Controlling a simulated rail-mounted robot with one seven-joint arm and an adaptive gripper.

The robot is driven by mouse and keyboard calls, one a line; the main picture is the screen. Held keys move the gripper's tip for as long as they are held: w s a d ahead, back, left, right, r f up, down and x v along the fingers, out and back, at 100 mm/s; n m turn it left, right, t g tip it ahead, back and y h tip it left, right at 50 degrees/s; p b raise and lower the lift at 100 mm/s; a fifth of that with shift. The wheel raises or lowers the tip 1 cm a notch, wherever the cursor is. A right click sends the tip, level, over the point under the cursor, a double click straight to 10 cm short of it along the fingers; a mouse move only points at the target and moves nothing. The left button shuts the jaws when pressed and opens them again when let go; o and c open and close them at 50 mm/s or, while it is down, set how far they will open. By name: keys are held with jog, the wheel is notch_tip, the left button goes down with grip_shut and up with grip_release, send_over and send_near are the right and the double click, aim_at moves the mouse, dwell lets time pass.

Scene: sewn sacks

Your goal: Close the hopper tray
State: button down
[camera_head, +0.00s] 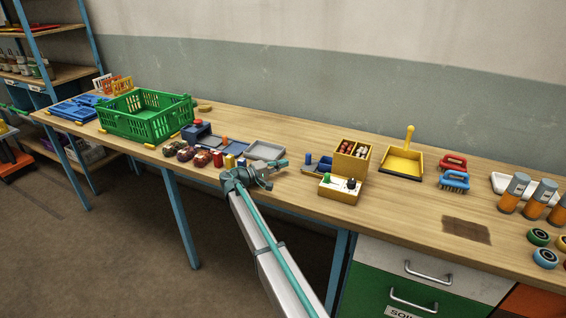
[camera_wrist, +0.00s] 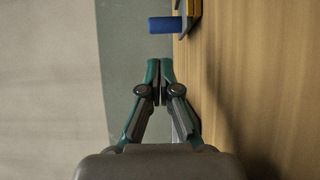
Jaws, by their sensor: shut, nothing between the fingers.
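A yellow box (camera_head: 351,158) with brown and red pieces in its top stands at the middle of the bench. A low yellow tray-like part (camera_head: 339,188) with green, white and black pieces sits in front of it. I cannot tell for certain which part is the hopper tray, or how far out it is. My gripper (camera_head: 278,170) is left of the yellow box, near the bench's front edge, apart from it. In the wrist view my gripper (camera_wrist: 159,68) is shut and empty, its fingertips together. A blue piece (camera_wrist: 165,25) beside a yellow edge shows beyond the fingertips.
A green crate (camera_head: 146,123) stands at the left. A yellow dustpan (camera_head: 402,163), brushes (camera_head: 453,180) and orange cylinders (camera_head: 513,193) are to the right. Bare wood lies in front of the dustpan.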

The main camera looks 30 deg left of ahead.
aim_at(316, 169)
jog(key=p+x, duration=0.2)
jog(key=x, duration=0.5)
jog(key=shift+w+d, duration=0.1)
jog(key=shift+w, duration=0.15)
jog(key=d+b, duration=0.4)
jog(key=d, duration=0.3)
jog(key=shift+s+d+f, duration=0.1)
jog(key=shift+d+f, duration=0.05)
jog(key=shift+d, duration=0.25)
jog(key=shift+d+r, duration=0.15)
jog(key=shift+r, duration=0.05)
